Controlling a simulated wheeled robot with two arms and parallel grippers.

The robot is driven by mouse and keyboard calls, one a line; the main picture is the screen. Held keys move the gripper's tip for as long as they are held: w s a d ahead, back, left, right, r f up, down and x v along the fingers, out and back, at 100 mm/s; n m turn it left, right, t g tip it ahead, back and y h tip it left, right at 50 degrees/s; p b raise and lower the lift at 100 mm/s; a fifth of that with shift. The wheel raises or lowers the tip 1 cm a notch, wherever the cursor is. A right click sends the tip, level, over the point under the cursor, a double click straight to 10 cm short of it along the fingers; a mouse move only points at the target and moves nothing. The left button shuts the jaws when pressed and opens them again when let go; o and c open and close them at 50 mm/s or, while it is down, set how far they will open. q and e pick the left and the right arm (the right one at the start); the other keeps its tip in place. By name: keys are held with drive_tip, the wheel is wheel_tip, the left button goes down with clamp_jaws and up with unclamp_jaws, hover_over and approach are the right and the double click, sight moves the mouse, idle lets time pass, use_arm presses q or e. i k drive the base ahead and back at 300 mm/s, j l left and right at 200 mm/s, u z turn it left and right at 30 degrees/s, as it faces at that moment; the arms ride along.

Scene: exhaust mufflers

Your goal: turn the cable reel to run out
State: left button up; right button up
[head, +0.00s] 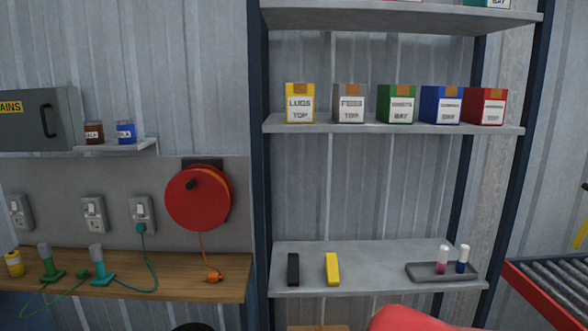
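The cable reel (205,205) is a round red disc mounted on the grey wall panel, left of the shelf rack. A small black knob (190,184) sticks out from its face, up and left of its middle. A dark bracket (203,162) shows behind its top. A thin orange cable (202,245) hangs from the reel's lower edge down to an orange plug end (213,276) on the wooden bench. Neither of my grippers is in view, and nothing touches the reel's front.
The wooden bench (180,288) below holds green and teal corded items. Sockets (142,212) line the panel. The shelf rack's dark post (260,180) stands close right of the reel. Boxes stand on the middle shelf (420,129). The space before the reel looks clear.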

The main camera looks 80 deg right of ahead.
sight(200, 197)
drive_tip(key=z, duration=1.85)
